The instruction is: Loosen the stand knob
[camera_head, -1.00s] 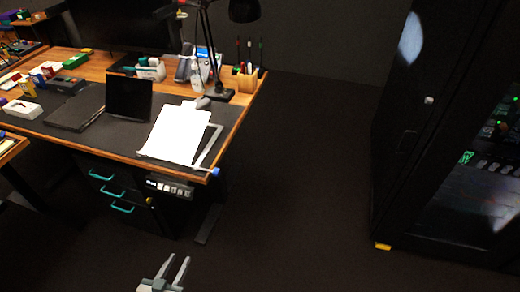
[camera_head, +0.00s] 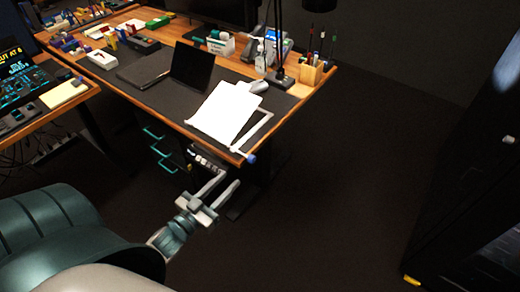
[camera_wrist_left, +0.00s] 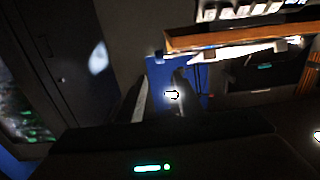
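The stand knob (camera_head: 251,158) is a small blue knob at the front right corner of the desk, at the end of a light grey stand frame (camera_head: 262,130). White paper (camera_head: 226,112) lies beside the frame. My left gripper (camera_head: 230,177) is open and empty, with its two fingers apart. In the head view it shows just below and left of the knob, not visibly touching it. In the left wrist view the open fingers (camera_wrist_left: 158,92) point at a blurred blue patch; I cannot tell whether that is the knob. My right gripper is not in view.
The wooden desk (camera_head: 318,83) carries a dark laptop, a lamp and a pencil holder (camera_head: 311,73). Drawers with teal handles (camera_head: 160,152) are below. A side desk with panels (camera_head: 50,98) stands at the left and a dark cabinet (camera_head: 480,180) at the right. The floor between is clear.

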